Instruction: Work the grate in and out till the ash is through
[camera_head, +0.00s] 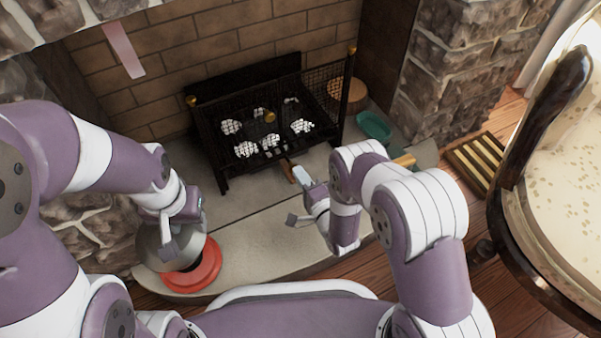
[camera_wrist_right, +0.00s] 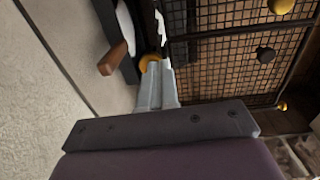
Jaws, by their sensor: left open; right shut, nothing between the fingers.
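The black grate basket (camera_head: 215,150) stands in the fireplace, with pale ash-like lumps (camera_head: 247,149) behind its mesh. A wooden handle (camera_head: 287,170) sticks out low at its front; it also shows in the right wrist view (camera_wrist_right: 113,58). My right gripper (camera_head: 302,175) is shut and empty just right of this handle, apart from it. In the right wrist view its fingers (camera_wrist_right: 157,82) point toward the mesh (camera_wrist_right: 215,60). My left gripper (camera_head: 183,222) is open over a grey metal pot (camera_head: 155,250) on a red round base (camera_head: 198,276); contact is unclear.
A teal dish (camera_head: 374,127) and a round wooden piece (camera_head: 350,90) lie right of the grate. A slatted floor vent (camera_head: 474,160) and a patterned chair (camera_head: 562,150) are further right. The pale hearth (camera_head: 255,250) between my grippers is clear.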

